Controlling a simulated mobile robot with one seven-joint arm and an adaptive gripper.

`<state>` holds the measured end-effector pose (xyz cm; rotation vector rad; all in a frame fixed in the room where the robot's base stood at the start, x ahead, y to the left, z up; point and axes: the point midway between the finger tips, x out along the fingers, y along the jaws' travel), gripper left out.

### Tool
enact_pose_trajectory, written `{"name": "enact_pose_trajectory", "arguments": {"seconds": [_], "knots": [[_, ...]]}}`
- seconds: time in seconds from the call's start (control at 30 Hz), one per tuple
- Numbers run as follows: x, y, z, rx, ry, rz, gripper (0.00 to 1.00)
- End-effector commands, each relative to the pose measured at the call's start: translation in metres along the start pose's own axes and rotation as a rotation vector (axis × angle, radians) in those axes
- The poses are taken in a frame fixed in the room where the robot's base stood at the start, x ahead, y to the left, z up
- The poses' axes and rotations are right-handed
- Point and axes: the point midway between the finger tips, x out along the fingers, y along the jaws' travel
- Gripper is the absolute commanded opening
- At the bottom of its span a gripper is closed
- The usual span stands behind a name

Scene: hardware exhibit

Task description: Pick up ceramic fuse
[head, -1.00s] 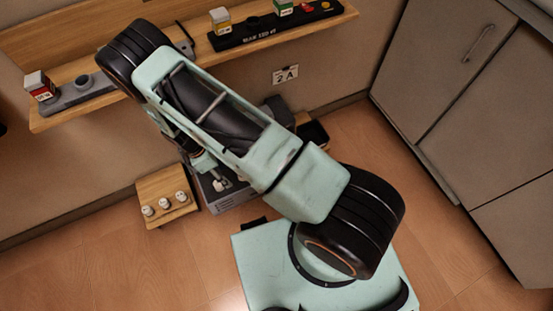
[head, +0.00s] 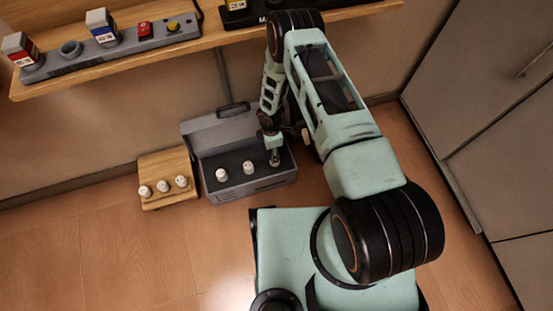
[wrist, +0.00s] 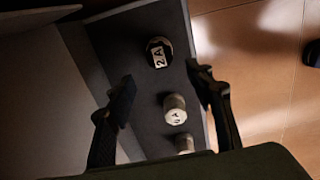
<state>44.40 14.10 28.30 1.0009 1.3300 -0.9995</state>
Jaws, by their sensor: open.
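An open grey box (head: 240,193) stands on the floor by the wall. Two pale ceramic fuses, a left one (head: 221,175) and a right one (head: 248,167), stand in it in the head view. My gripper (head: 274,159) points down over the box's right part. In the wrist view my gripper (wrist: 160,74) is open, with nothing held. A fuse labelled 2 A (wrist: 158,53) shows between and just beyond the fingertips. A second pale fuse (wrist: 175,109) and a third, partly hidden one (wrist: 184,143) stand nearer the wrist. Contact with the fingers is not visible.
A small wooden stand (head: 155,162) with several white fuses sits left of the box. The box's raised lid (head: 212,130) is at its back. A wooden shelf (head: 215,42) with devices runs above. Cabinets (head: 480,90) stand on the right. Floor at front left is clear.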

Motion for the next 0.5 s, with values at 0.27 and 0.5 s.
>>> {"name": "enact_pose_trajectory", "arguments": {"seconds": [0.27,0.5], "knots": [[0.027,-0.001,0.003,0.002,-0.001,-0.001,0.48],[0.063,-0.003,0.012,0.001,-0.001,-0.001,0.48]]}}
